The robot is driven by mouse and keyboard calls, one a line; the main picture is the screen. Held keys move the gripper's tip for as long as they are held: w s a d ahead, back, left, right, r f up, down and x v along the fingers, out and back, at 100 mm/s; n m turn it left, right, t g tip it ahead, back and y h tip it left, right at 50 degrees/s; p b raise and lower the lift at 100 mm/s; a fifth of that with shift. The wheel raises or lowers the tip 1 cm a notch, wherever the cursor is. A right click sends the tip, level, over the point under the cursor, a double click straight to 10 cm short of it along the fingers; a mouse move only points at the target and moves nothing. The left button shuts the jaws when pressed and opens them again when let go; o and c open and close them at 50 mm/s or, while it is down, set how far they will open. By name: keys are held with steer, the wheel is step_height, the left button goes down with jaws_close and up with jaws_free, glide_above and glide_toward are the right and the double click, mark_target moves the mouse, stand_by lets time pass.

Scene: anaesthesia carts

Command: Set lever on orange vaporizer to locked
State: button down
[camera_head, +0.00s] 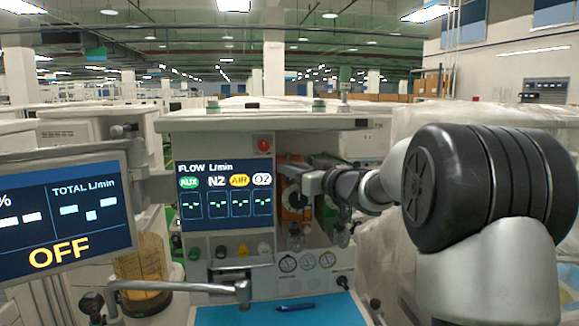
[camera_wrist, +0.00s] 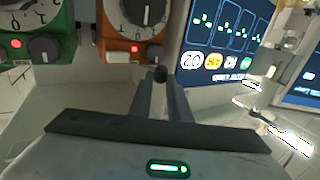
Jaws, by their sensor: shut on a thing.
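The orange vaporizer (camera_wrist: 112,57) is at the top centre of the wrist view, with a dark dial (camera_wrist: 143,12), a red light and a dark knob on its front. In the head view the orange vaporizer (camera_head: 291,214) is mostly hidden behind my gripper (camera_head: 308,184). In the wrist view my gripper (camera_wrist: 160,84) is shut on a small dark lever end (camera_wrist: 160,73) beside the vaporizer's lower edge. The rest of the lever is hidden, so its exact setting is unclear.
A green vaporizer (camera_wrist: 60,48) stands beside the orange one. The flow screen (camera_head: 224,195) is left of my gripper in the head view, with gauges (camera_head: 288,263) below. A monitor (camera_head: 65,215) reading OFF and a metal rail (camera_head: 180,286) are at the left front.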

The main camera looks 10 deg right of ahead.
steer(key=d+n+g+y+p, duration=0.2)
steer(key=d+y+p, duration=0.1)
steer(key=d+p, duration=0.5)
steer(key=shift+w+d+p, duration=0.25)
steer(key=shift+w+p, duration=0.1)
steer(key=shift+p, duration=0.8)
steer(key=c, duration=1.6)
jaws_free()
steer(key=shift+c, duration=0.2)
steer(key=b+v, duration=0.1)
steer(key=v, duration=1.6)
steer(key=shift+s+d, duration=0.1)
steer(key=shift+d, duration=0.05)
